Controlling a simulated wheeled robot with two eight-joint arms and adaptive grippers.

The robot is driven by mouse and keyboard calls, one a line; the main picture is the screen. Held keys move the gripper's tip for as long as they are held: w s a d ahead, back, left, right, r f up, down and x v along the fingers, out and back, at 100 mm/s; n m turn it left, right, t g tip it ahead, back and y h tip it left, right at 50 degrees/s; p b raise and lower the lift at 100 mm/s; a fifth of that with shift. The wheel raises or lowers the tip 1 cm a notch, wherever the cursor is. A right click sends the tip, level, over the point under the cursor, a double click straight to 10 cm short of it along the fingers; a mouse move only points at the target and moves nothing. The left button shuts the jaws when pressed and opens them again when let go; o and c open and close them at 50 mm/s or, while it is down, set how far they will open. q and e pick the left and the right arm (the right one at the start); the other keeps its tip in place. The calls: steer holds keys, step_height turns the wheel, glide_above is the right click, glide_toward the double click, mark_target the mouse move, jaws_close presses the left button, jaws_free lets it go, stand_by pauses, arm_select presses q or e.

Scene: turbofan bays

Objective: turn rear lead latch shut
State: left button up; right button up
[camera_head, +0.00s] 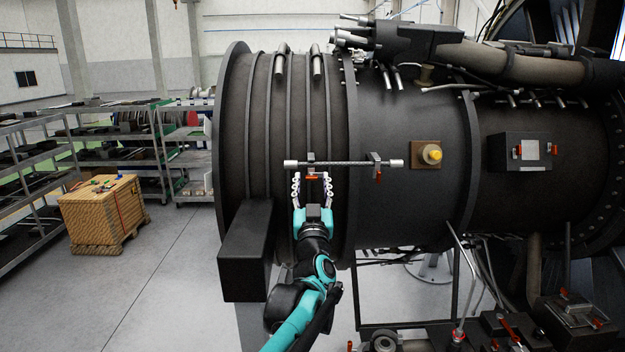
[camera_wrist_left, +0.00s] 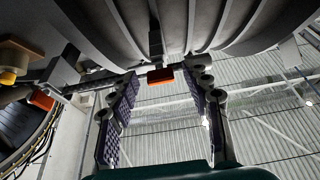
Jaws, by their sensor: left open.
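A thin braided lead (camera_head: 345,163) with silver ends lies horizontally across the dark engine casing. Two latches hold it: one at the left (camera_head: 311,158) and one at the right (camera_head: 376,159), each with a red tab below the lead. I cannot tell from the pictures which is the rear one. My left gripper (camera_head: 312,180) is open, pointing up, with its fingers on either side of the left latch's red tab. In the left wrist view this red tab (camera_wrist_left: 160,76) shows between the open fingertips (camera_wrist_left: 155,92), with no clear contact. The other red tab (camera_wrist_left: 41,100) is at the left there.
A yellow knob (camera_head: 432,154) on a brown plate sits right of the lead. A black box (camera_head: 246,250) juts from the casing left of my arm. Pipes (camera_head: 500,62) run along the top. Shelves (camera_head: 182,150) and a wooden crate (camera_head: 103,210) stand at the left, on open floor.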

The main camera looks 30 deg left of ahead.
arm_select(q)
steer(key=shift+r, duration=0.1)
jaws_close()
steer(key=shift+n, duration=0.4)
steer(key=n+g+y, duration=0.1)
steer(key=n+g, duration=0.1)
steer(key=n, duration=0.3)
steer(key=n+g+y, duration=0.1)
steer(key=n+g, duration=0.1)
steer(key=n, duration=0.3)
steer(key=n+g+y, duration=0.2)
steer(key=n, duration=0.3)
steer(key=shift+w+d+r, duration=0.15)
steer(key=shift+w, duration=0.05)
steer(key=n+g, duration=0.1)
steer(key=n, duration=0.2)
steer(key=n+g+h+p, duration=0.1)
steer(key=n, duration=0.2)
steer(key=shift+r+n, duration=0.1)
steer(key=shift+n, duration=0.2)
